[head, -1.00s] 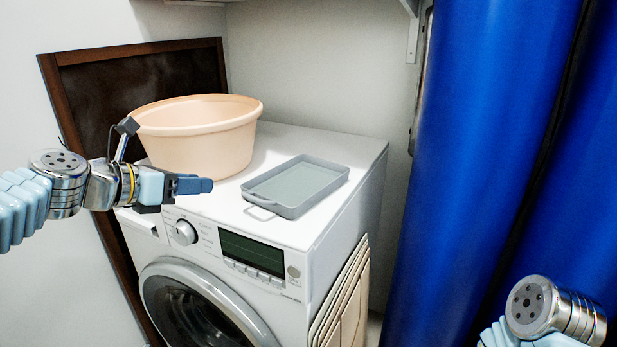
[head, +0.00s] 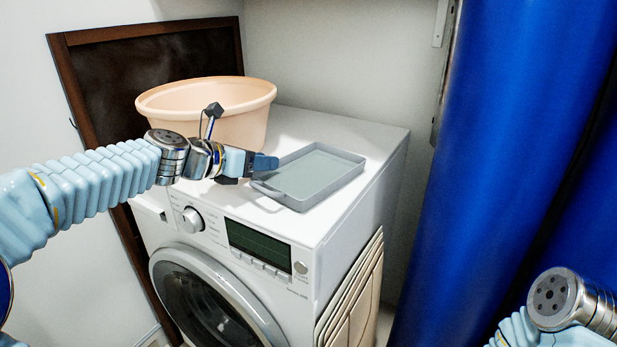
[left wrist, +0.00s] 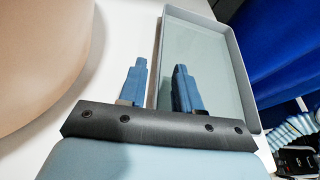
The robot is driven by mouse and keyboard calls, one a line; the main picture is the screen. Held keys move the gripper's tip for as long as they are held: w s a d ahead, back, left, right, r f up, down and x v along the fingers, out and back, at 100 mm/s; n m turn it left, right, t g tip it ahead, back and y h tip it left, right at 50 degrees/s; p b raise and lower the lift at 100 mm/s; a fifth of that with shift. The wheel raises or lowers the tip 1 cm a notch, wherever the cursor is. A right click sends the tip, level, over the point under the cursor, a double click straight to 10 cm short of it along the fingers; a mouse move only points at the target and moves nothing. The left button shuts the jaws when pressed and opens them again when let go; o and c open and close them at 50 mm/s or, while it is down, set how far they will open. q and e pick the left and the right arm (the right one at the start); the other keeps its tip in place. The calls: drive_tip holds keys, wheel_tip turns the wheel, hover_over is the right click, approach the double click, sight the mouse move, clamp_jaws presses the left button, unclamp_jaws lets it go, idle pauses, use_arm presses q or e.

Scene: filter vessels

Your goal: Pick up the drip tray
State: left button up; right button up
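The drip tray (head: 318,178) is a shallow grey rectangular tray lying flat on top of the white washing machine. My right gripper is outside the head view; only part of that arm shows.
A peach basin (head: 205,110) stands on the washing machine (head: 370,145), behind and left of my left gripper. It also shows close by in the left wrist view (left wrist: 35,60). A blue curtain (head: 510,150) hangs at the right. The machine's top right of the tray is clear.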

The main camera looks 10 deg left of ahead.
use_arm(q)
drive_tip(key=shift+x, duration=1.55)
drive_tip(key=shift+a, duration=0.1)
clamp_jaws()
